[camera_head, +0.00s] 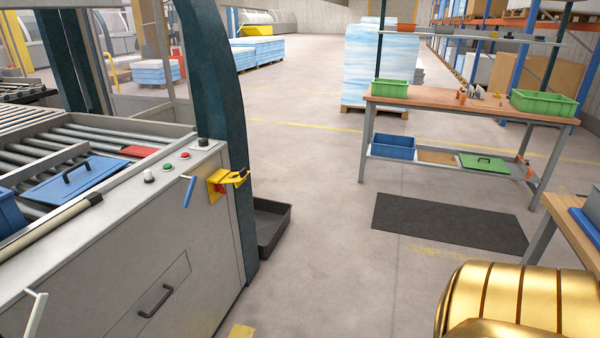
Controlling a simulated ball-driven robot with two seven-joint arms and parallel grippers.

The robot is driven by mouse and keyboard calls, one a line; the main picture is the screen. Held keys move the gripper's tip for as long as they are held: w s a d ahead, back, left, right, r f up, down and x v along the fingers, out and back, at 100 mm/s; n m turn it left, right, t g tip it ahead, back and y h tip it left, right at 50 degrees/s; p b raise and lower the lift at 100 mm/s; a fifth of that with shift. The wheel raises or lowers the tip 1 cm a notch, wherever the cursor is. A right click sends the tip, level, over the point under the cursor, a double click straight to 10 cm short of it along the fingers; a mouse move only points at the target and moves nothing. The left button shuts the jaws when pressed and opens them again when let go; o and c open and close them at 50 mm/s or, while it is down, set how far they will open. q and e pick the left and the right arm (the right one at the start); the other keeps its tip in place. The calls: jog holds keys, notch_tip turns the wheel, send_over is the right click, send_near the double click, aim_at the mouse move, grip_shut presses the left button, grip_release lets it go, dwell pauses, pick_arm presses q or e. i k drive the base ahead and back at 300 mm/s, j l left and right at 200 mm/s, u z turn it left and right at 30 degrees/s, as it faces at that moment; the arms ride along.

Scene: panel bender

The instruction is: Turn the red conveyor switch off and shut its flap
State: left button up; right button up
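The red conveyor switch (220,189) sits in a yellow housing on the end face of the grey conveyor cabinet, left of centre. Its yellow flap (236,176) stands open, sticking out to the right and leaving the switch partly uncovered. The switch is too small to tell which way its knob points. Neither of my grippers is in view.
A blue lever (189,190) stands out from the cabinet beside the switch. Push buttons (168,166) line the cabinet's top edge. A dark green post (219,110) rises behind the switch, with a dark tray (271,222) on the floor. The central floor is clear.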

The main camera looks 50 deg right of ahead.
aim_at(219, 186)
jog(key=z, duration=1.2)
jog(key=i+l+z, duration=0.45)
jog(key=i, duration=0.7)
jog(key=i+z, duration=0.4)
jog(key=i, duration=0.75)
jog(key=i+l+u, duration=0.1)
jog(key=i+u, duration=0.15)
jog(key=i, duration=0.25)
jog(key=i+l+u, duration=0.25)
jog(key=i, duration=0.25)
jog(key=i+u, duration=0.2)
jog(key=u, duration=0.25)
jog(key=i+l+u, duration=0.2)
jog(key=u, duration=0.3)
jog(key=i+l+u, duration=0.15)
jog(key=u, duration=0.3)
jog(key=i+l+u, duration=0.1)
jog(key=l+u, duration=0.2)
jog(key=u, duration=0.15)
